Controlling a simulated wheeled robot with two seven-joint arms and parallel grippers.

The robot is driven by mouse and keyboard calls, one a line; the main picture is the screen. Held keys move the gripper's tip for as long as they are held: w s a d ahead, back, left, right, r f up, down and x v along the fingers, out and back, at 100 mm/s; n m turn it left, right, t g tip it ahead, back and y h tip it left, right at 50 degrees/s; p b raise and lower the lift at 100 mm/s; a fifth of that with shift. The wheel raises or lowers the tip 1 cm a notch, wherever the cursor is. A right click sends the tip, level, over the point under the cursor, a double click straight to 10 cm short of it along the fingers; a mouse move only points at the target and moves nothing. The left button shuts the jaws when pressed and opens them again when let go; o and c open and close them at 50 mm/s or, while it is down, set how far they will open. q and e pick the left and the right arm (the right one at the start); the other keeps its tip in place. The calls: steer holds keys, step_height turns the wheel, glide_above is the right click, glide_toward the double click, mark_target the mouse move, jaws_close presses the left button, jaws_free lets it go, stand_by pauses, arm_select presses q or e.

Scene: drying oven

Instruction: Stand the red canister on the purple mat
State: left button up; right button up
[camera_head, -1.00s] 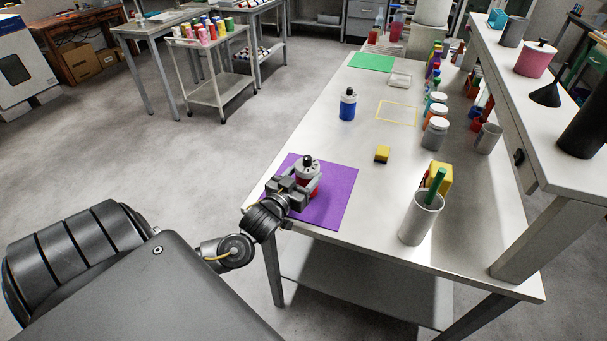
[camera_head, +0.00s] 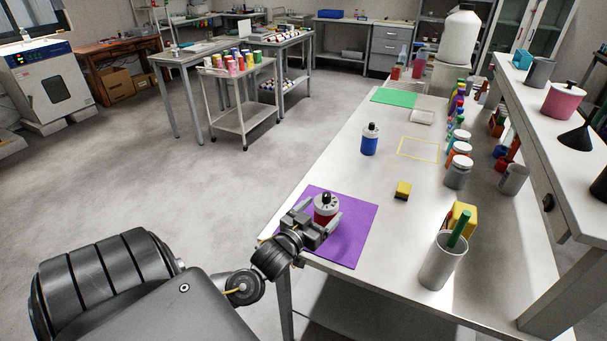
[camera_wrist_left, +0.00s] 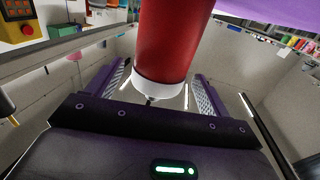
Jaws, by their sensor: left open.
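The red canister (camera_head: 323,217), with a pale top and a black cap, stands upright on the purple mat (camera_head: 352,235) at the table's near left corner. My left gripper (camera_head: 319,214) is open, its fingers on either side of the canister. The left wrist view shows the red body and white collar of the canister (camera_wrist_left: 172,45) between the spread fingers, with gaps on both sides. The mat (camera_wrist_left: 265,10) also shows at the top of that view. The canister's base is hidden in the head view. My right gripper is not in view.
A grey cup (camera_head: 442,262) with a green item stands to the right. Several jars line the shelf side. The table between is clear.

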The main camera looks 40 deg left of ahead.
arm_select(q)
steer(key=s+d+b, duration=0.1)
steer(key=s, duration=0.9)
steer(key=shift+s+d+r, duration=0.25)
steer(key=shift+r, duration=0.05)
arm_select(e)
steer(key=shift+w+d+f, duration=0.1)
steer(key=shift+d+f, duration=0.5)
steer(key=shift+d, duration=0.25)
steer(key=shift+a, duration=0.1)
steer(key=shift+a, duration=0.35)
